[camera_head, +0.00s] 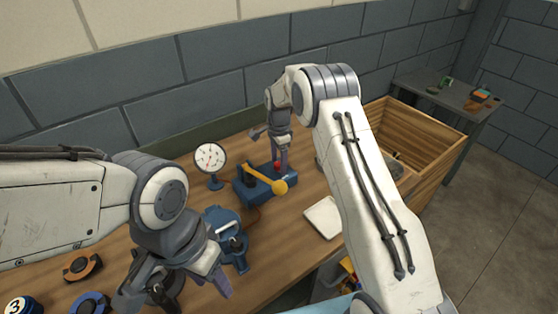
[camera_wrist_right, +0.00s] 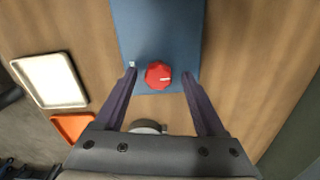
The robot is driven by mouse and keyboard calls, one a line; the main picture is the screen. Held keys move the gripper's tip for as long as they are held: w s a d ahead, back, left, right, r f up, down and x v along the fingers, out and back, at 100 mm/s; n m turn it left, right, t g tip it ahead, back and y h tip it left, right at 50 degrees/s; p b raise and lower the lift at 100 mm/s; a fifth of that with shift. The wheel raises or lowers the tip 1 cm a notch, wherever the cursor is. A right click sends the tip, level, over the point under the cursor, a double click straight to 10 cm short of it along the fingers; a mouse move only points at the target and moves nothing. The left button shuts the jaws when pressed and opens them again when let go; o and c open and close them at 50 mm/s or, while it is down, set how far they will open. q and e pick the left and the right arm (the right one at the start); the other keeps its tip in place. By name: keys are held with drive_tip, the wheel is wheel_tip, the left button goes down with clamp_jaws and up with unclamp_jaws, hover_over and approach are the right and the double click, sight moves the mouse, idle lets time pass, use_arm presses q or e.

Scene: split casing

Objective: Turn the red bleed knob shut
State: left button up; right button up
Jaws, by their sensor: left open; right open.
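The red bleed knob (camera_head: 278,164) sits on the blue pump block (camera_head: 248,190) that carries a yellow ball-ended lever (camera_head: 262,178). In the right wrist view the knob (camera_wrist_right: 158,75) is a red faceted cap with a white mark, near the end of the blue body (camera_wrist_right: 157,35). My right gripper (camera_wrist_right: 158,78) is open, its fingertips on either side of the knob with visible gaps. In the head view my right gripper (camera_head: 279,155) points down over the knob and partly hides it. My left gripper (camera_head: 178,287) is open and empty over the near left of the bench.
A dial gauge (camera_head: 210,158) stands left of the pump block. A blue vise-like fixture (camera_head: 228,238) is near my left gripper. A white tray (camera_head: 323,217) lies right of the block. A wooden crate (camera_head: 440,165) stands at the right, partly behind my right arm.

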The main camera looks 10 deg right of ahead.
sight(279, 163)
drive_tip(key=shift+r, duration=0.1)
wheel_tip(279, 163, up, 10)
drive_tip(key=b, duration=0.2)
drive_tip(key=shift+r, duration=0.15)
